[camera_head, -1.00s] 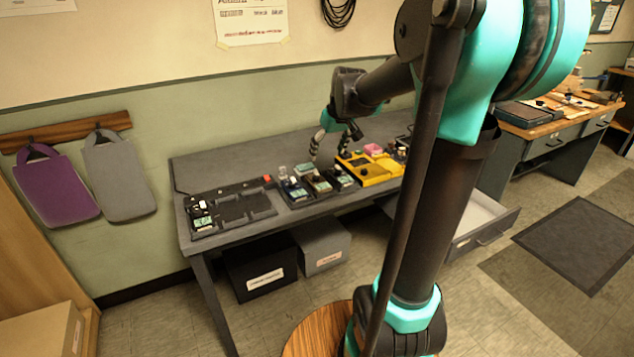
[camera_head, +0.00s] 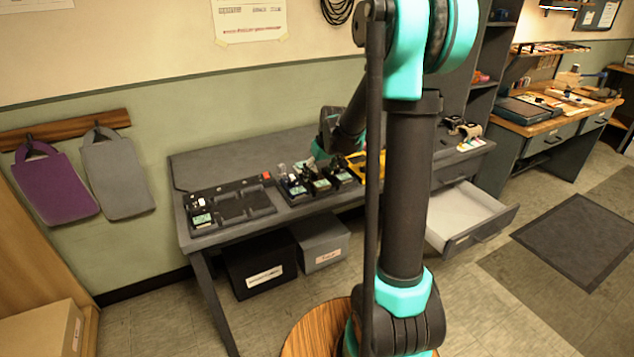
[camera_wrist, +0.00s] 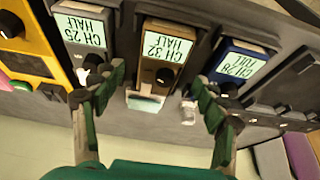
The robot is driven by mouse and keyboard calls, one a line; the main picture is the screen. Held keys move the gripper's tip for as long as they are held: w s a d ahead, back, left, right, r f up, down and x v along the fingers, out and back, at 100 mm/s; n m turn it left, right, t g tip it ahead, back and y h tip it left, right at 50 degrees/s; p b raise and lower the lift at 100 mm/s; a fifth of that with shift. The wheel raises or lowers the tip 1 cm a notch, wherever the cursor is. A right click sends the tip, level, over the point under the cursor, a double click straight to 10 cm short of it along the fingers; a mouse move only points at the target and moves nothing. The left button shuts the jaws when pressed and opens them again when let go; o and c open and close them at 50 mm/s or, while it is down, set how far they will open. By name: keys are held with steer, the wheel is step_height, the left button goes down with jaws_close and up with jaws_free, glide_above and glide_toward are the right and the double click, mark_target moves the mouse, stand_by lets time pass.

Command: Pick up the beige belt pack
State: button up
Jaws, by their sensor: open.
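The beige belt pack (camera_wrist: 167,47) is in the middle of the wrist view, with a pale screen reading CH 32 HALF and a dark knob. It sits in a dark rack slot between a grey pack (camera_wrist: 82,30) reading CH 25 HALF and a blue pack (camera_wrist: 238,66) reading CH 28 FULL. My gripper (camera_wrist: 158,80) is open, one finger to each side of the beige pack; I cannot tell whether they touch it. In the head view my gripper (camera_head: 319,150) is low over the pack row, partly covering it.
The grey bench (camera_head: 220,158) holds a black charger tray (camera_head: 235,208) at left and a yellow unit (camera_head: 354,166), partly hidden behind my arm. An open drawer (camera_head: 465,215) sticks out at right. Bins (camera_head: 262,268) stand underneath.

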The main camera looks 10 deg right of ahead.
steer(key=shift+x, duration=1.05)
steer(key=shift+c, duration=0.4)
steer(key=c, duration=1.3)
steer(key=shift+r, duration=0.1)
